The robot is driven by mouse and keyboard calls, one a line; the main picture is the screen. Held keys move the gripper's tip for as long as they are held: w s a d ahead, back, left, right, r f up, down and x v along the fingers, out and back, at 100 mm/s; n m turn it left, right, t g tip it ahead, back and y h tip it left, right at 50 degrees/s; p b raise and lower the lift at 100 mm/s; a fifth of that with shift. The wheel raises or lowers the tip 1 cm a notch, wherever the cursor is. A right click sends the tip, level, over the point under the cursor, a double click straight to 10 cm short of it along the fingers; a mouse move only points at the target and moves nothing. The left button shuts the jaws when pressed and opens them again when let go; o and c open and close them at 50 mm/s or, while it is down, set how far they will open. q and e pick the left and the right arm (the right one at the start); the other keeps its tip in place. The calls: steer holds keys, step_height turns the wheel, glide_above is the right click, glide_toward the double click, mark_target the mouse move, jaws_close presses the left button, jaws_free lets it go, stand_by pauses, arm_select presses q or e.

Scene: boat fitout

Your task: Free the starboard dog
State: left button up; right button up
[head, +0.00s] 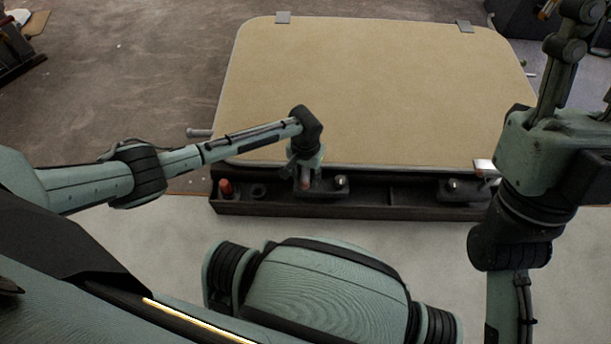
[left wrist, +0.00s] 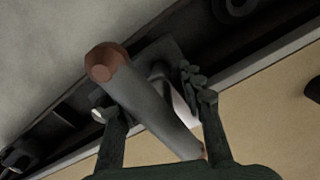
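The tan hatch lid (head: 380,90) lies flat, with a dark trough (head: 290,208) along its near edge. A dog with a grey lever and copper-coloured tip stands in the trough under my left gripper (head: 304,174). In the left wrist view the lever (left wrist: 150,105) and tip (left wrist: 105,62) pass between the fingers of my left gripper (left wrist: 160,115). These fingers are apart, with gaps beside the lever. A second dog (head: 453,186) with a bright handle (head: 485,167) sits further right, partly hidden by my right arm. My right gripper (head: 567,35) is raised at the upper right; its fingertips are unclear.
A reddish peg (head: 226,187) and a dark ring (head: 258,190) are in the trough's left end. A grey rod (head: 199,133) sticks out at the lid's left. Pale floor lies in front.

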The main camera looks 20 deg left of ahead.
arm_select(q)
jaws_close()
steer(key=shift+r, duration=0.1)
stand_by(0.5)
